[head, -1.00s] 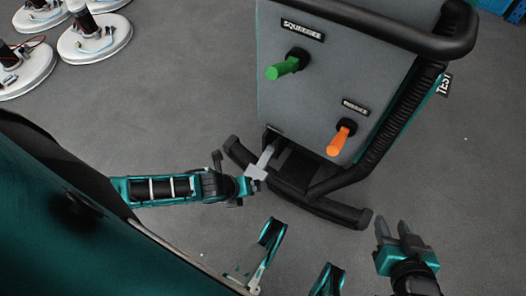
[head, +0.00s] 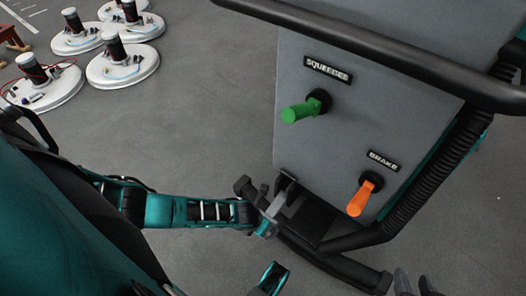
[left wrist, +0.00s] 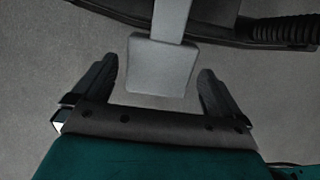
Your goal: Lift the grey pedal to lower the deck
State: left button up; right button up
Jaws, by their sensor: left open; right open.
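The grey pedal (head: 277,203) sticks out low from the front of the scrubber tank (head: 330,120). In the left wrist view the pedal's flat square pad (left wrist: 162,66) lies between the two dark fingers of my left gripper (left wrist: 160,88), with a gap on each side. My left gripper (head: 262,206) is open at the pedal's end in the head view; its fingers partly overlap the pedal there, so contact is hard to tell. My right gripper (head: 415,284) is open and empty at the bottom edge, right of the tank's base.
A green squeegee lever (head: 300,111) and an orange brake lever (head: 361,198) are on the tank's panel. A dark handlebar (head: 380,45) crosses above. A black base bar (head: 335,266) runs low in front. Several round white units (head: 123,64) stand at the upper left on open grey floor.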

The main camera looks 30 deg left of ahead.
pick_arm(q)
jog(key=shift+b+x, duration=0.65)
jog(key=shift+x, duration=0.8)
pick_arm(e)
jog(key=shift+w+a, duration=0.45)
jog(key=shift+a, duration=0.1)
